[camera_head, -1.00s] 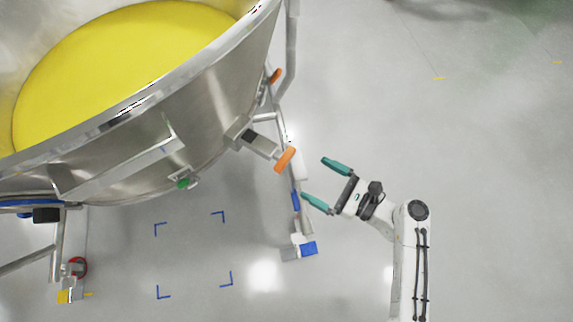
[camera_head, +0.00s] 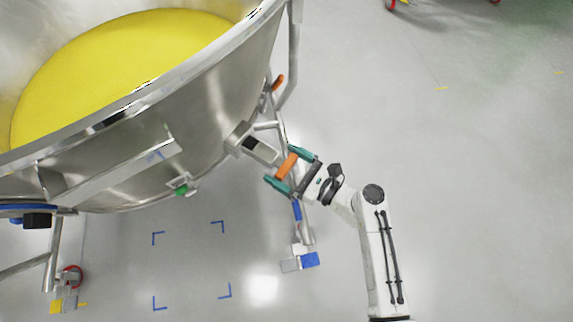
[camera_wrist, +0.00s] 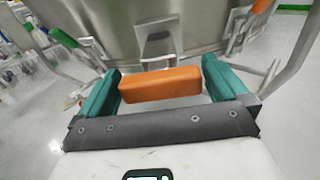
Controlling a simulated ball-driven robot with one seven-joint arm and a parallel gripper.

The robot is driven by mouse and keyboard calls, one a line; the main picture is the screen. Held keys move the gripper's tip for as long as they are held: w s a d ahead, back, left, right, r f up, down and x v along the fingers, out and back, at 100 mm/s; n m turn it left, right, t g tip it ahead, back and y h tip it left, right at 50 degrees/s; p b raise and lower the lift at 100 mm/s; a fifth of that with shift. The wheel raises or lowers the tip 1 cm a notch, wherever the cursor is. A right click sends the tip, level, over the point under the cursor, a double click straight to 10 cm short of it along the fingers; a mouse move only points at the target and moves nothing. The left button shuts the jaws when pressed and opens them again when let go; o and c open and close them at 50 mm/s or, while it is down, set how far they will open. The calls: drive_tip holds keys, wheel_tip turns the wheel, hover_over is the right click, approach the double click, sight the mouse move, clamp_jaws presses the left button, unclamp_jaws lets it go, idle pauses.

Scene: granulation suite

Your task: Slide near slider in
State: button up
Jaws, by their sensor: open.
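The near slider has an orange handle (camera_head: 287,166) on a metal bracket (camera_head: 254,145) fixed to the side of the large steel bowl (camera_head: 215,130). My gripper (camera_head: 289,168) is open, with one teal finger on each side of the orange handle. In the wrist view the orange handle (camera_wrist: 160,85) lies crosswise between the two fingers of my gripper (camera_wrist: 160,88). A gap shows at the right finger; at the left finger I cannot tell whether it touches. A second orange handle (camera_head: 278,83) sits farther back along the bowl.
The bowl holds yellow material (camera_head: 110,70) and stands on metal legs with castors. One castor with a blue pedal (camera_head: 310,259) is below my gripper. A green-tipped fitting (camera_head: 182,190) sticks out from the bowl.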

drive_tip(key=shift+c, duration=0.5)
drive_tip(key=c, duration=1.1)
drive_tip(key=b+x, duration=0.1)
drive_tip(key=x, duration=0.7)
drive_tip(key=shift+w+a, duration=0.1)
drive_tip(key=o, duration=1.2)
drive_tip(key=shift+a, duration=0.15)
drive_tip(key=p+v, duration=0.1)
drive_tip(key=v, duration=1)
drive_tip(key=shift+p, duration=0.4)
